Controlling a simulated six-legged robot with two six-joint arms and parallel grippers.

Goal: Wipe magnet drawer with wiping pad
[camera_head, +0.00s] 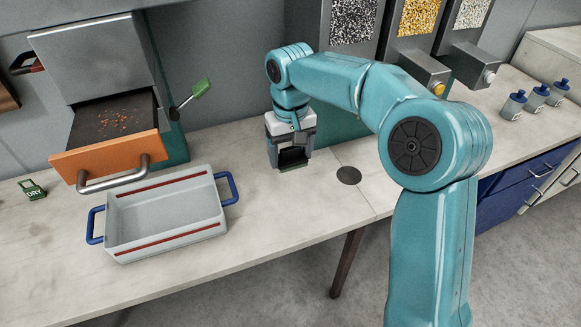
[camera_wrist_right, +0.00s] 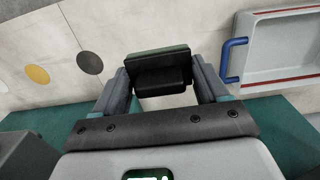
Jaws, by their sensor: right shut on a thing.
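The magnet drawer (camera_head: 110,155) has an orange front and a grey bar handle. It stands open from a grey cabinet at the left, and reddish-brown crumbs lie on its dark floor. My right gripper (camera_head: 291,150) is to the right of the drawer, beyond the grey tray, pointing down at the worktop. It is shut on a dark block with a green face, which looks like the wiping pad (camera_head: 291,166). The pad also shows between the fingers in the right wrist view (camera_wrist_right: 160,62). I cannot tell whether it touches the worktop. My left gripper is not in view.
A grey tray (camera_head: 165,249) with blue handles and red strips stands in front of the drawer. A green-tipped lever (camera_head: 201,88) sticks out beside the cabinet. A small green "DRY" block (camera_head: 32,190) lies at the far left. A dark disc (camera_head: 349,175) marks the worktop.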

